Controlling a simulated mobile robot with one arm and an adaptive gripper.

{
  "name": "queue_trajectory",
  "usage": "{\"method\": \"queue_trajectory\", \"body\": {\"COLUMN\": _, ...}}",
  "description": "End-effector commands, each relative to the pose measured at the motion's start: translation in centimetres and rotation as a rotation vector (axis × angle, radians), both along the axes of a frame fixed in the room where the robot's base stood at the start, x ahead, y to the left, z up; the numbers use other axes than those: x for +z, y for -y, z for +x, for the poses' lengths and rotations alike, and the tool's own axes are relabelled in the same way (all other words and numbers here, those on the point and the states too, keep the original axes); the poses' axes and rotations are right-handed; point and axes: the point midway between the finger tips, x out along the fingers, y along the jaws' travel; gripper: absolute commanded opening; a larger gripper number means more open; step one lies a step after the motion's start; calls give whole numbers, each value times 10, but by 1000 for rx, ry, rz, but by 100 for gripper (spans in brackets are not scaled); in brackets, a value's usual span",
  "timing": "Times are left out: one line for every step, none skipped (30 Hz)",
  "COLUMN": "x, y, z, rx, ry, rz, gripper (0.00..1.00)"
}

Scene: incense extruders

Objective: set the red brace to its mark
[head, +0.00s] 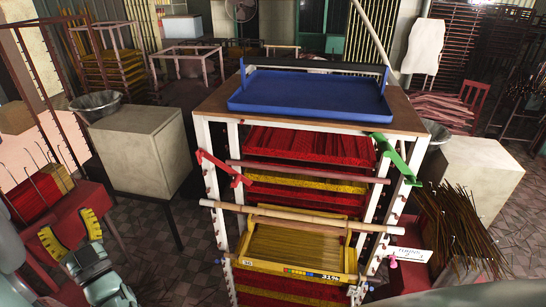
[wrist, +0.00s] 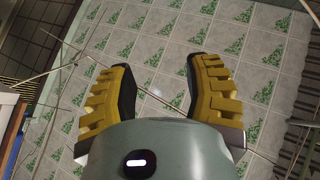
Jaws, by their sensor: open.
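The red brace (head: 224,168) is a slanting bar on the left front post of the white rack (head: 201,135). It runs down to the right from the post's outer side. I cannot make out its mark. My gripper (head: 70,232) is at the lower left of the head view, apart from the rack and well left of the brace. Its yellow-padded fingers are spread and empty. In the wrist view my gripper (wrist: 158,78) is open above a tiled surface with green patterns, and the brace is not in sight there.
A green brace (head: 398,158) is on the rack's right post. Bamboo and reddish rods cross the front above a yellow tray (head: 300,268). A blue tray (head: 310,95) lies on top. A pale box (head: 140,150) stands left; incense bundles (head: 460,220) stand right. Patterned floor shows between box and rack.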

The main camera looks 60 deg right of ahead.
Motion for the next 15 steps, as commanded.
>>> {"method": "queue_trajectory", "body": {"x": -13, "y": 15, "z": 7, "rx": -36, "ry": -56, "rz": 2, "gripper": 50}}
{"method": "queue_trajectory", "body": {"x": -21, "y": 25, "z": 9, "rx": -59, "ry": -89, "rz": 6, "gripper": 50}}
{"method": "queue_trajectory", "body": {"x": -29, "y": 39, "z": 12, "rx": -94, "ry": -126, "rz": 13, "gripper": 50}}
{"method": "queue_trajectory", "body": {"x": -36, "y": 50, "z": 12, "rx": -121, "ry": -159, "rz": 17, "gripper": 50}}
{"method": "queue_trajectory", "body": {"x": -42, "y": 60, "z": 12, "rx": -149, "ry": -188, "rz": 24, "gripper": 50}}
{"method": "queue_trajectory", "body": {"x": -50, "y": 75, "z": 11, "rx": -189, "ry": -226, "rz": 32, "gripper": 50}}
{"method": "queue_trajectory", "body": {"x": -54, "y": 86, "z": 11, "rx": -221, "ry": -249, "rz": 38, "gripper": 50}}
{"method": "queue_trajectory", "body": {"x": -59, "y": 97, "z": 8, "rx": -254, "ry": -274, "rz": 45, "gripper": 50}}
{"method": "queue_trajectory", "body": {"x": -65, "y": 111, "z": 4, "rx": -297, "ry": -306, "rz": 57, "gripper": 50}}
{"method": "queue_trajectory", "body": {"x": -69, "y": 122, "z": 0, "rx": -333, "ry": -331, "rz": 65, "gripper": 50}}
{"method": "queue_trajectory", "body": {"x": -72, "y": 133, "z": -5, "rx": -370, "ry": -350, "rz": 75, "gripper": 50}}
{"method": "queue_trajectory", "body": {"x": -77, "y": 147, "z": -12, "rx": -418, "ry": -380, "rz": 90, "gripper": 50}}
{"method": "queue_trajectory", "body": {"x": -81, "y": 157, "z": -18, "rx": -456, "ry": -402, "rz": 101, "gripper": 50}}
{"method": "queue_trajectory", "body": {"x": -84, "y": 167, "z": -26, "rx": -497, "ry": -423, "rz": 115, "gripper": 50}}
{"method": "queue_trajectory", "body": {"x": -86, "y": 179, "z": -36, "rx": -549, "ry": -445, "rz": 133, "gripper": 50}}
